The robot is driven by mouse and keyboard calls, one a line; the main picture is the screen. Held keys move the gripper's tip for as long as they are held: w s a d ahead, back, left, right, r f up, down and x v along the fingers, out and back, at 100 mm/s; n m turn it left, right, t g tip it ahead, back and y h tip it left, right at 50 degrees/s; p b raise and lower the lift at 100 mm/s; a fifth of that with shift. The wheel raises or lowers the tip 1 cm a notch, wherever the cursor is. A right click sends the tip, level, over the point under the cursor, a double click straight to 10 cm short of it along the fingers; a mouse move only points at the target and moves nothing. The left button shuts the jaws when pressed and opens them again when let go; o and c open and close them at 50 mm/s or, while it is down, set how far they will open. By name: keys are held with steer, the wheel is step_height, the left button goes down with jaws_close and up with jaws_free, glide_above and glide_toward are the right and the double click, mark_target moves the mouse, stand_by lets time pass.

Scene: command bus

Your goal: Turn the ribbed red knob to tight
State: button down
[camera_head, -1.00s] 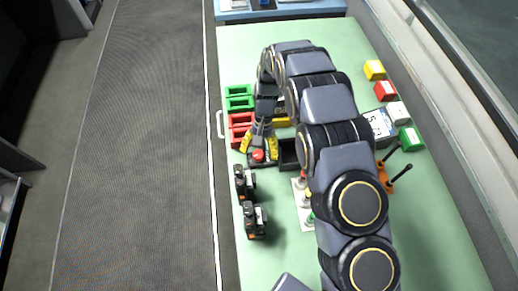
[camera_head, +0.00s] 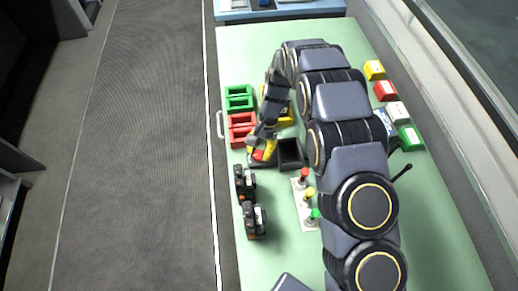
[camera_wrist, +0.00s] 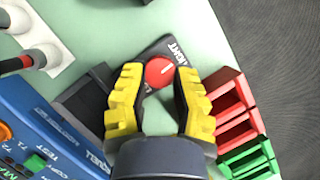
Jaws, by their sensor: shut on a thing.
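The red knob (camera_wrist: 159,72) has a pale pointer line and sits on a dark plate (camera_wrist: 157,48) with white lettering that reads in part like "TIGHT". The pointer slants toward the lettering side. In the head view the knob (camera_head: 258,155) shows at the left of the table, partly hidden by my gripper. My gripper (camera_wrist: 161,82), with yellow ridged fingers, is shut on the knob, one finger on each side. It also shows in the head view (camera_head: 262,150), reaching down from above. The knob's ribs are too small to make out.
A black open box (camera_head: 289,154) stands just right of the knob. Red bins (camera_head: 241,129) and green bins (camera_head: 238,97) lie behind it, and two black devices (camera_head: 245,182) in front. A white panel (camera_head: 303,205) carries red, yellow and green knobs.

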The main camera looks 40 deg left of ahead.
steer(key=shift+f, duration=0.1)
steer(key=c, duration=0.7)
jaws_free()
steer(key=v, duration=1.2)
steer(key=shift+m, duration=0.5)
steer(key=shift+x, duration=5.95)
